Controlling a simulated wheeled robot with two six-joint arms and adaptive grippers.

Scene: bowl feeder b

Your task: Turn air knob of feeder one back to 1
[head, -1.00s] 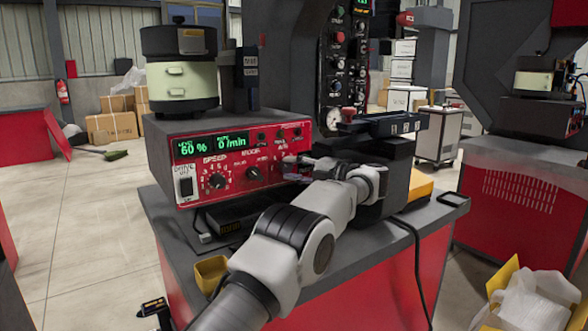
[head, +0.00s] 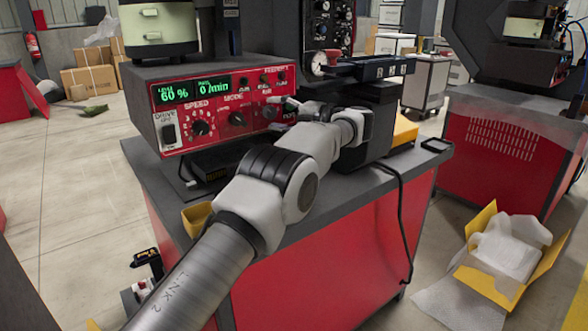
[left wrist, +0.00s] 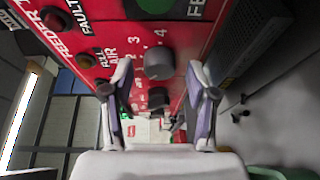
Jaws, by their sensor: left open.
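The red control panel (head: 213,107) of the feeder unit shows in the head view, with a green display reading 60 % and 0/min. My left gripper (head: 280,110) is at the panel's right end and hides part of it. In the left wrist view the panel fills the top, with FEEDER 1 and AIR lettering. A grey knob (left wrist: 158,62) sits beside the numbers 2, 3 and 4. A darker knob (left wrist: 158,98) lies beyond it. My left gripper (left wrist: 160,93) is open, its fingers apart on either side of the knobs. I cannot tell contact or the knob's setting. My right gripper is not in view.
The feeder bowl (head: 158,28) stands on top of the unit. A black cable (head: 402,215) hangs over the bench's front. A small yellow bin (head: 197,217) is at the bench's left edge. An open yellow box (head: 535,262) lies on the floor at right.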

